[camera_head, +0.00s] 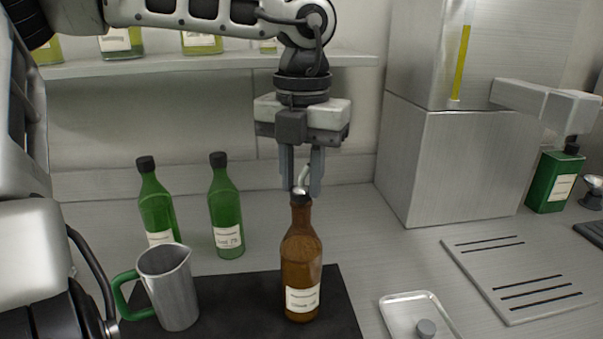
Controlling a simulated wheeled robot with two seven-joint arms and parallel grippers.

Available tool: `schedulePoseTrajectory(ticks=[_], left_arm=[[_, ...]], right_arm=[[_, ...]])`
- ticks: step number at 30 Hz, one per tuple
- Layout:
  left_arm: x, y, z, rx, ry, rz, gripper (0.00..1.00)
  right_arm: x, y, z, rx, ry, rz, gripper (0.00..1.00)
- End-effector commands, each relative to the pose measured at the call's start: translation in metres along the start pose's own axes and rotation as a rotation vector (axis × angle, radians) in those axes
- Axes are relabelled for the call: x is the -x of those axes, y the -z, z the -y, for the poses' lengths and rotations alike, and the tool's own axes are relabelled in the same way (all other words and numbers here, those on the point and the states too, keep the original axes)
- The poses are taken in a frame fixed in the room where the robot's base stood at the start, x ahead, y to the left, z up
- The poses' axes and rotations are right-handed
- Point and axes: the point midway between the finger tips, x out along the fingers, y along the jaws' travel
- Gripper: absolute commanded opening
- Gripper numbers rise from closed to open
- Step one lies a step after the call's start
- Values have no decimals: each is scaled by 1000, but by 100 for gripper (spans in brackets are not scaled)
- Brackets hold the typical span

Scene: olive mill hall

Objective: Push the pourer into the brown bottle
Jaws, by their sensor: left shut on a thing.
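The brown bottle (300,258) stands upright on a dark mat (342,318), with a white label low on its front. My left gripper (302,182) points down right above the bottle and is shut on the pourer (303,181), a pale curved spout with a dark base. The pourer's base is at the bottle's mouth and appears to touch it; how deep it sits cannot be told. My right gripper is not in view.
A metal jug (170,285) with a green handle stands on the mat at left. Two green bottles (226,210) stand behind it. A steel machine (450,150) stands behind.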

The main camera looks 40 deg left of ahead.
Motion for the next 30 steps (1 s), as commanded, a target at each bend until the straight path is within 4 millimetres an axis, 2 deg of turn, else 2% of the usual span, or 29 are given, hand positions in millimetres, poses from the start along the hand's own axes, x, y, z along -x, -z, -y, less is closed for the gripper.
schedulePoseTrajectory(ticks=[1,14,15,17,18,23,25,30], left_arm=[[-1,0,0,0,0,0,7],[-6,0,0,0,0,1,7],[-6,0,0,0,0,0,32],[-7,0,0,0,0,0,49],[-7,0,0,0,0,0,52],[-7,0,0,0,0,0,52],[-7,0,0,0,0,0,45],[-7,0,0,0,0,0,45]], right_arm=[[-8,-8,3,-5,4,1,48],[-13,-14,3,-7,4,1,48],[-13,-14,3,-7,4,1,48],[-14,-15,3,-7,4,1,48],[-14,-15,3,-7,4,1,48],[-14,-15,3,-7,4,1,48],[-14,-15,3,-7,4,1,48],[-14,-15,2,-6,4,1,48]])
